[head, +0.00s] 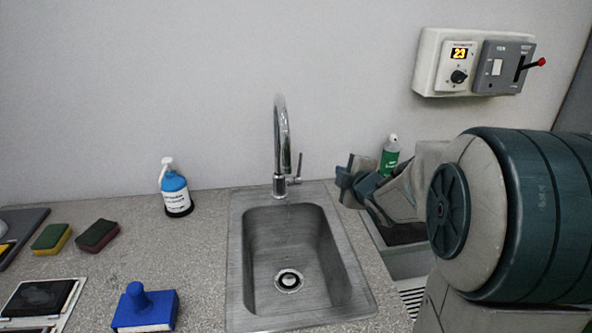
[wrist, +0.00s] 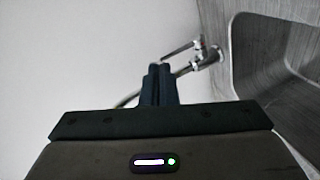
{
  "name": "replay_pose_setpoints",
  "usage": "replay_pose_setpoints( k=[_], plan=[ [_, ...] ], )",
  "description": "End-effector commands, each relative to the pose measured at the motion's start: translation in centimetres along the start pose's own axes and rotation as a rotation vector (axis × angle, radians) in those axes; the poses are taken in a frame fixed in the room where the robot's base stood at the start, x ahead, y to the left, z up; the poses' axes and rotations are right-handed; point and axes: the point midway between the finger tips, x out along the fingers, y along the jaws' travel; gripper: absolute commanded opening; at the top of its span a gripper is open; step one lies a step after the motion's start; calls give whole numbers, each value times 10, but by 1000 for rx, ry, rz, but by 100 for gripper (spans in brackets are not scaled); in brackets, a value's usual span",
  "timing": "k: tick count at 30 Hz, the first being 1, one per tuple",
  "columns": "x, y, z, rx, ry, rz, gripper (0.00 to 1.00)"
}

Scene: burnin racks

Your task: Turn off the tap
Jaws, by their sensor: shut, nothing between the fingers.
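The chrome tap (head: 281,140) stands at the back edge of the steel sink (head: 240,285), with its tall spout curving over the basin. Its thin lever handle (head: 299,167) points upward on the tap's right side. My gripper (head: 350,170) is to the right of the tap, apart from the lever in the head view. In the wrist view my gripper (wrist: 158,70) shows its two fingers shut together and empty. The tap body (wrist: 207,57) and the lever (wrist: 180,50) appear just beyond and to the right of the fingertips.
A blue soap bottle (head: 175,190), two sponges (head: 97,234) and a blue-handled block (head: 146,308) are on the counter to the left. A green bottle (head: 390,158) stands behind my arm. A wall control box (head: 425,65) is at the upper right.

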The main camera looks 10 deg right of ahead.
Motion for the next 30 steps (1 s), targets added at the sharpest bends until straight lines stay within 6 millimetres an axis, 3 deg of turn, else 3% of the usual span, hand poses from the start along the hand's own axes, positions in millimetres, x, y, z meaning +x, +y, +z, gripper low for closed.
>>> replay_pose_setpoints(
  k=[1, 4, 12, 20, 30],
  plan=[
    [15, -17, 7, -57, 61, 25, 0],
    [31, -30, 7, -175, 196, 93, 0],
    [40, -59, 7, -358, 466, 271, 0],
    [42, -61, 2, -396, 538, 331, 0],
    [93, -47, -35, -393, 540, 330, 0]
  ],
)
